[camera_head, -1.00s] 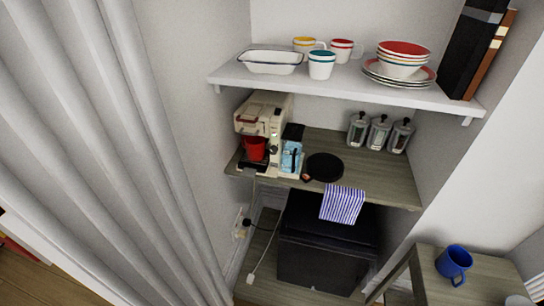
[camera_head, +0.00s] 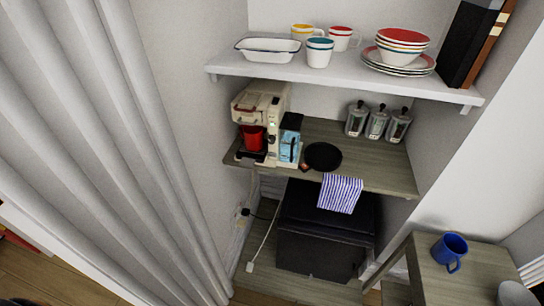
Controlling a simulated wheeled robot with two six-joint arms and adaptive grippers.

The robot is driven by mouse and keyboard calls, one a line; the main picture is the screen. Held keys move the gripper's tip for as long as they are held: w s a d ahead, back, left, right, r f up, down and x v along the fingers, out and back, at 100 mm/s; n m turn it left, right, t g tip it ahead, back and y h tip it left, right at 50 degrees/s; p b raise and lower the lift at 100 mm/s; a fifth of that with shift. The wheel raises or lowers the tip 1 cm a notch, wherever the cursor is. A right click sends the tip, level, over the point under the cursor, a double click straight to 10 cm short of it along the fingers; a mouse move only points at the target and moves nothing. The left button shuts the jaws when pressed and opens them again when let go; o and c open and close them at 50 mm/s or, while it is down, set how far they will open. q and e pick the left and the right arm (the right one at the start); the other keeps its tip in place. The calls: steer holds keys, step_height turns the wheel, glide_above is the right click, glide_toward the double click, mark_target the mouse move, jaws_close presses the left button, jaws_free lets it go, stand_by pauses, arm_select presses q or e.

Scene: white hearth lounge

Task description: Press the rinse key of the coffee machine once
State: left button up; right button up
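The cream coffee machine (camera_head: 262,104) stands at the left end of the wooden shelf, under the white shelf. A red cup (camera_head: 252,138) sits in its front, under the spout. Small marks show on the narrow panel (camera_head: 272,128) at the right of its front. They are too small to tell which is the rinse key. Neither of my grippers is in view.
A light-blue packet (camera_head: 289,148) stands close right of the machine. A black round plate (camera_head: 323,156), a striped cloth (camera_head: 340,193) and several canisters (camera_head: 377,123) are further right. A grey curtain (camera_head: 105,150) fills the left. A blue mug (camera_head: 449,251) stands on a table.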

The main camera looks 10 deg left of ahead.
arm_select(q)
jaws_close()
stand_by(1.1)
